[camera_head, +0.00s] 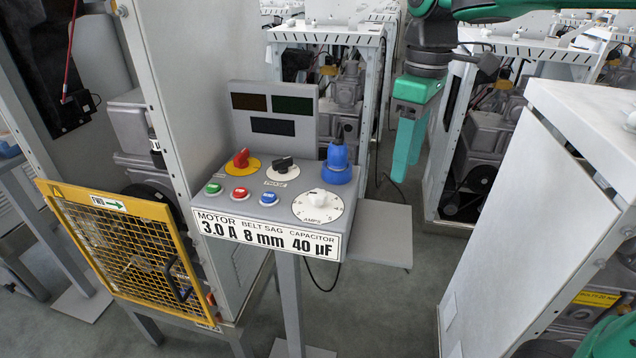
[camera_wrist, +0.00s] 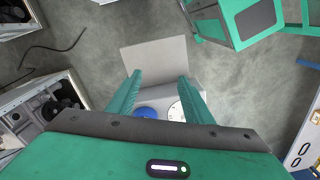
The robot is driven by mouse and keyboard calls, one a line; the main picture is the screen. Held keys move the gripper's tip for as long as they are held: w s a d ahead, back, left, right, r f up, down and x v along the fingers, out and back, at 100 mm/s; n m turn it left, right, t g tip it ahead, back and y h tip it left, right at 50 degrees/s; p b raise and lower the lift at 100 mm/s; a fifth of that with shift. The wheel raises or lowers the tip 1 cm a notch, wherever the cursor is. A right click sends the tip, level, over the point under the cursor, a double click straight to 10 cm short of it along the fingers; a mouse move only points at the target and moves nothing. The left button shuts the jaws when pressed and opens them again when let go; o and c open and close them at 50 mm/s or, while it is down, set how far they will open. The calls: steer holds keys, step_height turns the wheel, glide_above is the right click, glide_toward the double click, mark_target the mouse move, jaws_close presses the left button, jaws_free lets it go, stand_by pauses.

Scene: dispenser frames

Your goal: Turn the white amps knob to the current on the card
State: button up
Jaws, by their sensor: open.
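The white amps knob (camera_head: 317,198) sits at the centre of a round white dial (camera_head: 303,212) marked AMPS, at the right front of the grey control box. The card (camera_head: 266,234) on the box's front edge reads MOTOR 3.0 A, BELT SAG 8 mm, CAPACITOR 40 µF. My gripper (camera_head: 405,150) hangs to the right of the box and above it, open and empty, apart from the knob. In the wrist view my two green fingers (camera_wrist: 160,88) are spread, and part of the white dial (camera_wrist: 177,111) shows between them. The knob's exact setting is too small to read.
A blue plug (camera_head: 339,165) stands just behind the dial. Red (camera_head: 241,158) and black (camera_head: 284,164) knobs and several push buttons share the panel. A grey side shelf (camera_head: 385,230) is bare. A yellow mesh guard (camera_head: 125,250) is at left, a white cabinet (camera_head: 530,220) at right.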

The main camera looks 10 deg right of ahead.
mark_target(318, 193)
steer(key=w+a+r+n, duration=0.15)
steer(key=a+n, duration=0.25)
steer(key=a, duration=0.4)
steer(key=a+r+n, duration=0.3)
steer(key=a+n, duration=0.1)
steer(key=a, duration=0.4)
step_height(318, 193, down, 10)
steer(key=shift+s+d+f, duration=0.15)
steer(key=shift+f, duration=0.05)
steer(key=shift+c, duration=0.5)
steer(key=c, duration=0.9)
